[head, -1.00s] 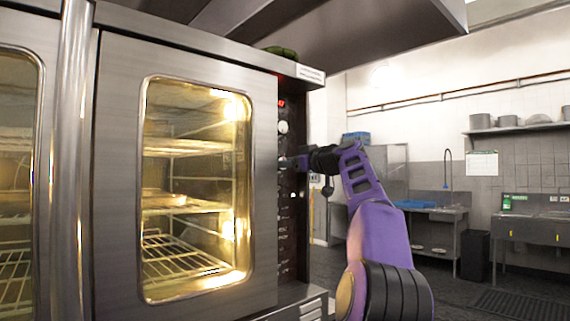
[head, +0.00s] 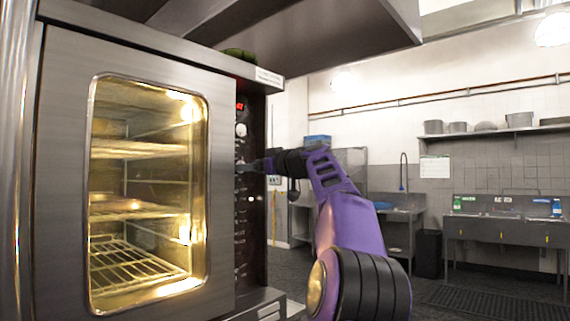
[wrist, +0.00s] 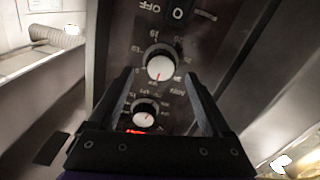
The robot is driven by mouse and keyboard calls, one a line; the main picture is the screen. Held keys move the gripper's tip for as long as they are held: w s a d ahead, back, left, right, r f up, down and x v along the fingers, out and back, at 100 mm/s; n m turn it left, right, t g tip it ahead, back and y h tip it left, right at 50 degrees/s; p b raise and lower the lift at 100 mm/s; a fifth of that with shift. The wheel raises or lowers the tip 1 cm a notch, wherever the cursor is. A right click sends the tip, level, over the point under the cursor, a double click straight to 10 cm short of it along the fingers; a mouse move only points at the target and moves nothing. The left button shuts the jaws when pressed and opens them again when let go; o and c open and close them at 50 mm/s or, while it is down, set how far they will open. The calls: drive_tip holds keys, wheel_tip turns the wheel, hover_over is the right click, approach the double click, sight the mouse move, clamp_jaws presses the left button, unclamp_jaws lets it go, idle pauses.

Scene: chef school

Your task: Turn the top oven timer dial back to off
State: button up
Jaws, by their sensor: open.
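The oven (head: 222,200) stands on the left in the head view, with a dark control panel (head: 252,215) at its right edge. A white dial (head: 241,130) shows just below a red display (head: 240,105). My gripper (head: 246,166) is at the panel, below that dial. In the wrist view the panel markings are upside down. My gripper (wrist: 159,76) is open there, with one finger on each side of a white-faced dial (wrist: 160,67). I cannot tell whether the fingers touch it. A second dial (wrist: 145,113) lies lower, near the red display (wrist: 138,131). Which one is the timer is unclear.
The closed oven door has a lit window (head: 150,195) with racks behind it. A steel hood (head: 300,25) hangs above. Sinks (head: 505,215) and a bin (head: 428,253) stand at the back right. Floor is open between my arm and the sinks.

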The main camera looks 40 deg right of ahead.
drive_tip(key=s+d, duration=0.1)
drive_tip(key=s, duration=1.3)
drive_tip(key=shift+s, duration=0.25)
drive_tip(key=shift+w, duration=0.1)
